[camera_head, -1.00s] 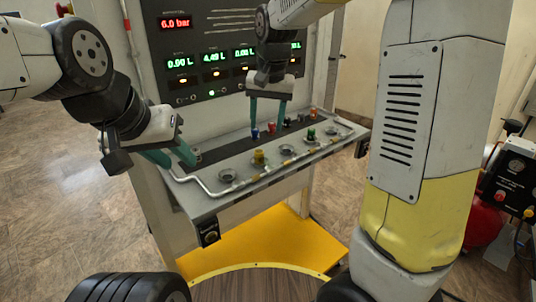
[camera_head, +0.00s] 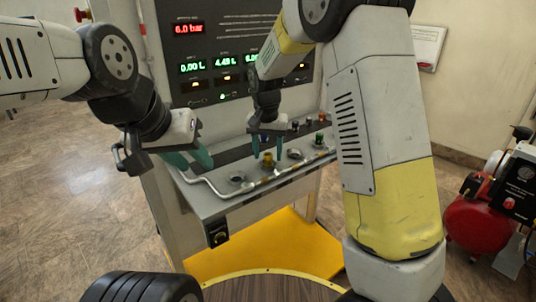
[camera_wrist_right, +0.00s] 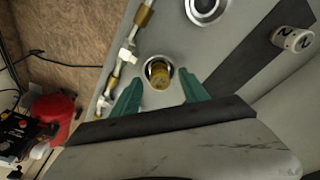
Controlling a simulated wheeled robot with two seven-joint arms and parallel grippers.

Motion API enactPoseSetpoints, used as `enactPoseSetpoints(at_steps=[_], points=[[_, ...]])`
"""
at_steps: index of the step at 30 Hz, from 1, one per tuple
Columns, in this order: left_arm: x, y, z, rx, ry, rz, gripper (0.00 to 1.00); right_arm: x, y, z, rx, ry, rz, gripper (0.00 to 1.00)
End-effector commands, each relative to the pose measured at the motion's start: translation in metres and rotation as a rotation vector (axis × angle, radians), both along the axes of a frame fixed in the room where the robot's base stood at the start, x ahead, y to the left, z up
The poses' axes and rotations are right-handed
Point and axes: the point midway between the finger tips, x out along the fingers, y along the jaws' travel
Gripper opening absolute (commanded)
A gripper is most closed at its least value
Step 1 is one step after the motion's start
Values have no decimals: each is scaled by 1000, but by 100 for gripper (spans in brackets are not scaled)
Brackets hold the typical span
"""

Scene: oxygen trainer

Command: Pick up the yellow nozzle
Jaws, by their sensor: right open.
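The yellow nozzle (camera_head: 267,159) sits upright in a round socket on the sloping grey panel (camera_head: 212,201). My right gripper (camera_head: 268,153) is just above it with its teal fingers pointing down. In the right wrist view the nozzle (camera_wrist_right: 160,76) shows between the two spread fingertips of the open, empty right gripper (camera_wrist_right: 160,84). A gap shows on both sides of the nozzle. My left gripper (camera_head: 190,162) is over the panel's left end, its teal fingers apart and nothing seen between them.
Empty round sockets (camera_head: 237,181) lie near the nozzle. A pale pipe (camera_head: 206,183) runs along the panel's front edge. A green nozzle (camera_head: 319,138) and other fittings stand farther right. A white cylinder marked N (camera_wrist_right: 293,39) shows in the wrist view. A red compressor (camera_head: 478,222) stands at right.

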Motion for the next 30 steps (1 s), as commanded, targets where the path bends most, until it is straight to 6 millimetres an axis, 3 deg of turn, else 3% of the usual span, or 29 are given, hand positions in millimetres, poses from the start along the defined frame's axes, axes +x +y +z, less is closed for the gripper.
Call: enactPoseSetpoints(at_steps=[6, 14, 24, 30], points=[[0, 0, 0, 0, 0, 0, 36, 0, 0, -1, 0, 0, 0, 50], [0, 0, 0, 0, 0, 0, 36, 0, 0, 0, 0, 0, 0, 0], [0, 0, 0, 0, 0, 0, 36, 0, 0, 1, 1, -1, 0, 0], [0, 0, 0, 0, 0, 0, 36, 0, 0, 13, 1, -2, 1, 0]])
